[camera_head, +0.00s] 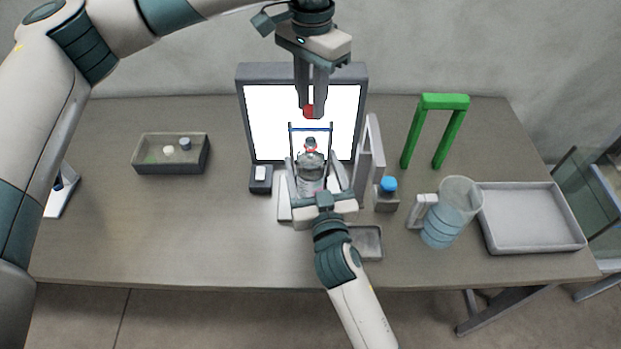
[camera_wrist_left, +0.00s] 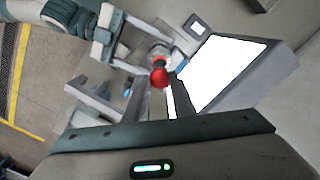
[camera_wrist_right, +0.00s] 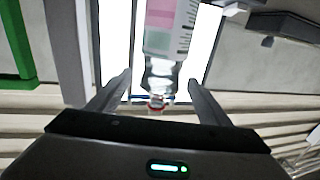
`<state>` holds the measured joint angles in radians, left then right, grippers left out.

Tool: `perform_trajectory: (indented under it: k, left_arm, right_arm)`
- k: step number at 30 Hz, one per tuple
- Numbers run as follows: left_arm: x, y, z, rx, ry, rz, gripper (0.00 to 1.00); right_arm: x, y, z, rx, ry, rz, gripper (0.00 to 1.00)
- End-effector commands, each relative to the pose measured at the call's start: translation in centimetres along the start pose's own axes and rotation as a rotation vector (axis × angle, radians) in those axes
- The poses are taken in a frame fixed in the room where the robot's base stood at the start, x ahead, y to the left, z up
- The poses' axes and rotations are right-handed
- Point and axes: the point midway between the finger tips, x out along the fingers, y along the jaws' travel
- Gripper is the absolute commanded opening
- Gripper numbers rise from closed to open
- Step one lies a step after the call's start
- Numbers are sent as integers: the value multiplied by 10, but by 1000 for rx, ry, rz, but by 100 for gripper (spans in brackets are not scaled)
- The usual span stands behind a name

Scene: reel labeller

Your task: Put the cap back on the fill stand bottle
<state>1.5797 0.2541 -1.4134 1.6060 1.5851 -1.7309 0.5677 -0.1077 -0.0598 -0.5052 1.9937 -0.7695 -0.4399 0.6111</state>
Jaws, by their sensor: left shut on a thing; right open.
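The clear bottle (camera_head: 310,168) stands upright in the fill stand, in front of the lit panel. Its open neck has a red ring, which also shows in the right wrist view, where the bottle (camera_wrist_right: 163,70) appears inverted with a pink and green label. My left gripper (camera_head: 313,112) is shut on the red cap (camera_head: 308,112) and holds it above the bottle neck, apart from it. In the left wrist view the cap (camera_wrist_left: 159,75) overlaps the bottle top. My right gripper (camera_wrist_right: 157,92) is open at the bottle's front; its fingers flank the bottle in the picture.
The lit panel (camera_head: 262,125) stands behind. A small blue-capped bottle (camera_head: 388,187), a jug of blue liquid (camera_head: 440,228), a green arch (camera_head: 444,101) and a pale tray (camera_head: 535,220) lie right. A grey bin (camera_head: 171,167) with small items stands left. The front left table is clear.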

Motion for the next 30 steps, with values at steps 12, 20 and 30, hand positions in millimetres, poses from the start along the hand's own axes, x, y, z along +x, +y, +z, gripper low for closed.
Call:
perform_trajectory:
  k: [12,20,30]
  left_arm:
    - [0,0,0,0,0,0,3]
    - [17,0,0,0,-2,2,3]
    - [50,0,1,1,0,1,3]
  right_arm:
    - [0,0,0,0,1,0,9]
    - [0,0,0,0,1,0,9]
    - [0,0,0,-1,1,0,9]
